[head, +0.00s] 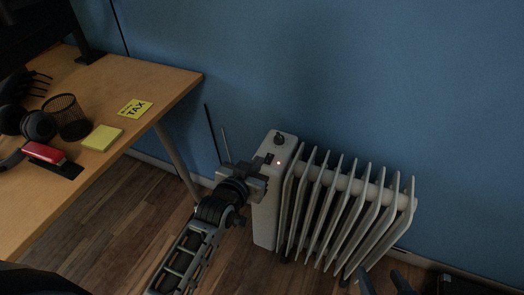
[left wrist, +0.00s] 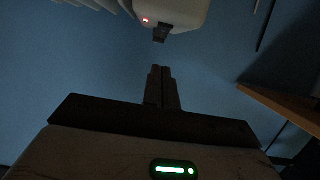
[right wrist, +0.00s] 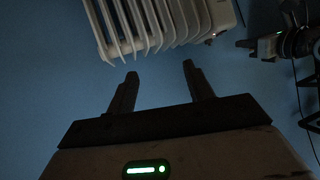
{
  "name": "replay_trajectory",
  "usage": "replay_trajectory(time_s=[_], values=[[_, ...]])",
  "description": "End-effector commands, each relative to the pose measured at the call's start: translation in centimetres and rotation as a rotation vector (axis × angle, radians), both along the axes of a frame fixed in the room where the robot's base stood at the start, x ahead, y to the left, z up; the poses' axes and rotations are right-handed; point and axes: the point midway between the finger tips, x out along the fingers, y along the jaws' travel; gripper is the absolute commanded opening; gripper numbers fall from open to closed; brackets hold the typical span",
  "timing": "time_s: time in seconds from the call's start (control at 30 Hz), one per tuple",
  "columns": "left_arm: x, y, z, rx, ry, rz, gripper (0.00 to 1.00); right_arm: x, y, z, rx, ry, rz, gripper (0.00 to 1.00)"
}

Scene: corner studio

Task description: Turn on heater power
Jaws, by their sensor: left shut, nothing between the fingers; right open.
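The heater (head: 345,200) is a white finned radiator standing on the floor by the blue wall. Its left end panel carries a round knob (head: 279,139), a small dark switch (head: 268,158) and a lit red light (head: 278,163). The switch also shows in the left wrist view (left wrist: 162,33), beside the red light (left wrist: 145,20). My left gripper (left wrist: 161,70) is shut and empty, its fingertips a short way from the switch, apart from it in that view. My right gripper (head: 383,281) is open and empty near the fins; they show ahead of it in the right wrist view (right wrist: 150,28).
A wooden desk (head: 170,92) stands at the left, holding a mesh cup (head: 67,117), a red stapler (head: 44,152), yellow notes (head: 102,138) and headphones (head: 38,126). Its leg (head: 178,165) stands left of the heater. A dark object (head: 465,286) lies at bottom right.

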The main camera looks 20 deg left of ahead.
Motion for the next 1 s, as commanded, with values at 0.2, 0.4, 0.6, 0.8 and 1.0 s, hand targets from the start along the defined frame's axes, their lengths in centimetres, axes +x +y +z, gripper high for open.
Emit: replay_trajectory(time_s=[0.2, 0.4, 0.6, 0.8, 1.0], values=[[-4.2, 0.3, 0.6, -0.001, -0.002, 0.000, 0.00, 0.0, 0.0, 0.3, 0.001, 0.008, -0.002, 0.52], [-5.8, 0.5, 0.8, -0.001, -0.005, 0.000, 0.00, 0.0, 0.0, 0.3, 0.001, 0.010, -0.002, 0.52], [-6.0, 0.5, 0.9, -0.001, -0.005, 0.000, 0.00, 0.0, 0.0, 0.3, 0.001, 0.010, -0.002, 0.52], [-6.6, 0.3, 1.2, -0.001, 0.009, -0.008, 0.00, 0.0, 0.0, 0.8, 0.001, 0.011, -0.002, 0.52], [-14.0, -2.1, 3.7, -0.023, 0.189, -0.114, 0.00, 0.0, -0.3, 3.0, -0.027, 0.048, -0.004, 0.52]])
